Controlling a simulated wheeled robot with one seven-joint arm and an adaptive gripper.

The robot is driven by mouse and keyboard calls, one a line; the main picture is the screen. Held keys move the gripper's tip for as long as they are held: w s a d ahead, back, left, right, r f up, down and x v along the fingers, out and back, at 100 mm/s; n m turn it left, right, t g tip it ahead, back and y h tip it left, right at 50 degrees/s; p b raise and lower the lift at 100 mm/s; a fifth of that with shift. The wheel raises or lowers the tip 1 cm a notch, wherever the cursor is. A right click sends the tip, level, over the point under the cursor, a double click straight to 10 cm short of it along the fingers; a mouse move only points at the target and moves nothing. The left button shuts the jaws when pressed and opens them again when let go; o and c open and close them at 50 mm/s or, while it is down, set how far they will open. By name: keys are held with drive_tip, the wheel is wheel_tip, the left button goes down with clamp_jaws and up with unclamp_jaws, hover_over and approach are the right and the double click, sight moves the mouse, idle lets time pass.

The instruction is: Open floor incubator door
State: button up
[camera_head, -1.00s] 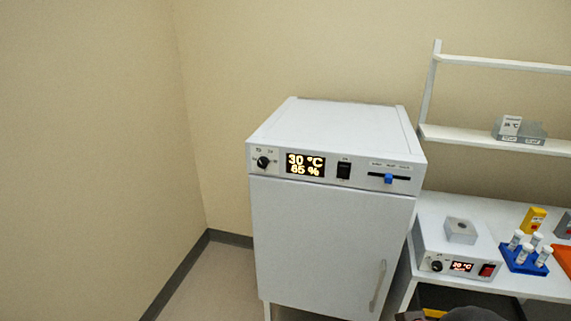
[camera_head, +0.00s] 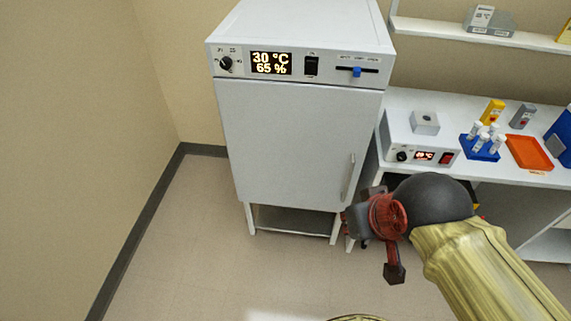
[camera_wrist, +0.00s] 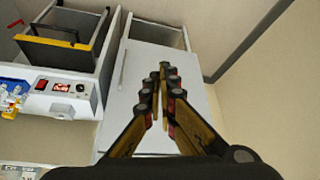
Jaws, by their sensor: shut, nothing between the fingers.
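The floor incubator (camera_head: 290,140) is a white cabinet on legs, its display reading 30 °C and 65 %. Its door (camera_head: 285,135) is shut; the door also shows in the wrist view (camera_wrist: 146,78), upside down. A vertical bar handle (camera_head: 348,178) sits at the door's lower right in the head view. In the wrist view the handle (camera_wrist: 122,68) lies left of my fingers. My gripper (camera_wrist: 164,72) is shut and empty, its fingertips together in front of the door and apart from the handle. In the head view my gripper's tips are partly hidden behind my wrist.
A white bench (camera_head: 400,96) to the right holds a small heater block (camera_head: 418,138), a blue tube rack (camera_head: 480,148) and an orange tray (camera_head: 528,152). A dark bin with a yellow edge (camera_wrist: 52,40) is under the bench. The floor left of the incubator is clear.

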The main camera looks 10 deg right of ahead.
drive_tip(key=shift+o, duration=1.2)
